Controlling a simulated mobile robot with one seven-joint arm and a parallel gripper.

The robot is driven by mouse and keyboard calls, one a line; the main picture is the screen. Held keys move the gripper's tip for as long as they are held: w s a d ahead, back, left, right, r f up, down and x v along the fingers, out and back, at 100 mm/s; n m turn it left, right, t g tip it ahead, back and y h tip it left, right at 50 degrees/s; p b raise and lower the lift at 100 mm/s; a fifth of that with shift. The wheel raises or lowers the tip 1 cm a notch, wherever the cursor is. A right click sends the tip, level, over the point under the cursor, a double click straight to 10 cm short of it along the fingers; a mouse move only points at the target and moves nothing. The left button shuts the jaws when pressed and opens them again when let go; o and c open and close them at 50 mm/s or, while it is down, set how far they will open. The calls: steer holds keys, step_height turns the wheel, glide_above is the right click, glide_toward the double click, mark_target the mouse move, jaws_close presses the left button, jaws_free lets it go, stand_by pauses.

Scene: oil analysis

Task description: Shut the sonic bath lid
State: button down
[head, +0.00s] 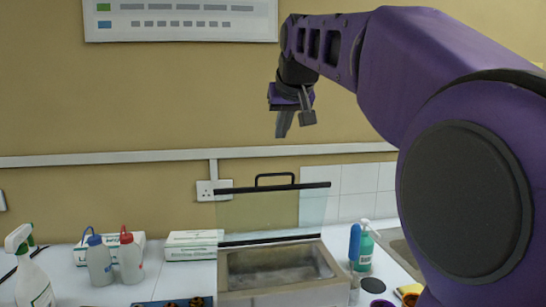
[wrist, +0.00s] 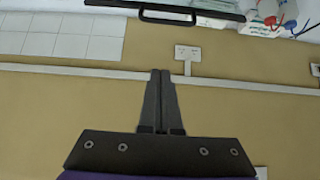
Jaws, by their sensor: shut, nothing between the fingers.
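The sonic bath (head: 275,275) is a grey-beige open tub on the white counter in the head view, with liquid inside. Its lid (head: 258,211) is a clear pane with dark edge bars, standing upright at the back of the tub, so the bath is open. A black handle (head: 275,180) sits on the lid's top bar. In the wrist view the handle (wrist: 168,16) and top bar show upside down at the top edge. My gripper (head: 284,126) is above the lid, apart from it, shut and empty. Its closed fingers (wrist: 160,78) show in the wrist view.
Wash bottles (head: 131,258) and a spray bottle (head: 33,270) stand left of the bath, with white boxes (head: 193,244) behind. A green-white bottle (head: 365,245) and a blue-capped bottle (head: 355,243) stand close on its right, near the sink (head: 404,252).

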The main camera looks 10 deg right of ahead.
mark_target(278, 174)
steer(key=w+f, duration=0.1)
steer(key=f, duration=0.1)
steer(key=w+f+b, duration=0.1)
steer(key=w+f, duration=0.1)
steer(key=f, duration=0.1)
steer(key=w+f, duration=0.1)
steer(key=f, duration=0.2)
steer(key=shift+w, duration=0.3)
steer(key=shift+s+f+b, duration=0.3)
steer(key=shift+s, duration=0.35)
steer(key=shift+s+f, duration=0.1)
steer(key=shift+f, duration=0.1)
